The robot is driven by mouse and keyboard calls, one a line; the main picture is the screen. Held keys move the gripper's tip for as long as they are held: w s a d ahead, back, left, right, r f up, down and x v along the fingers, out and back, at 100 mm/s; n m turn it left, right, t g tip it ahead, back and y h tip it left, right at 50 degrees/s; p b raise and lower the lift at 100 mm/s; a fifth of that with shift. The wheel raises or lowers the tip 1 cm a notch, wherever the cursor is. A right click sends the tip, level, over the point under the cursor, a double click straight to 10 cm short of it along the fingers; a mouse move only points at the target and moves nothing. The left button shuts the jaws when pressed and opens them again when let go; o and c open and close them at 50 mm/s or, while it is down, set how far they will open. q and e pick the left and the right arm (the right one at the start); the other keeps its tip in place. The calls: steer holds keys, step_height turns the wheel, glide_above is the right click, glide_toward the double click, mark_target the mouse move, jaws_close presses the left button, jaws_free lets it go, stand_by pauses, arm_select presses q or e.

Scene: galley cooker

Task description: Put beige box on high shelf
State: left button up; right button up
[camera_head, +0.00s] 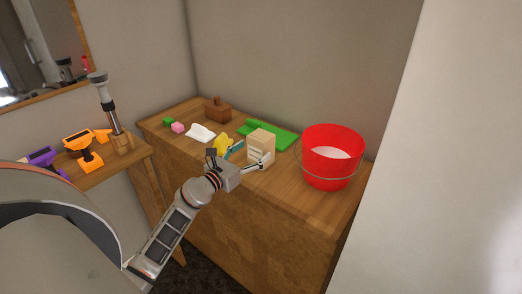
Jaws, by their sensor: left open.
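The beige box (261,142) stands upright on the wooden counter (310,206), near its middle, left of a red bucket. My left gripper (250,158) is open at the box. One finger reaches along the front right of the box's lower part, and the other is by its left side. I cannot tell whether the fingers touch it. My right gripper is not in view. No high shelf can be made out in this view.
A red bucket (331,158) with a wire handle stands to the right. A green item (280,136) lies behind the box. A yellow item (222,144), a white cloth (199,132), small blocks and a brown caddy (217,110) are to the left. Drills (83,150) sit on another wooden surface.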

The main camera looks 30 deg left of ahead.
arm_select(q)
steer(key=w, duration=0.5)
steer(key=shift+d, duration=0.3)
steer(key=shift+s, duration=0.1)
steer(key=shift+c, duration=0.5)
steer(key=c, duration=1.3)
steer(key=shift+r, duration=0.15)
steer(key=shift+c, duration=0.2)
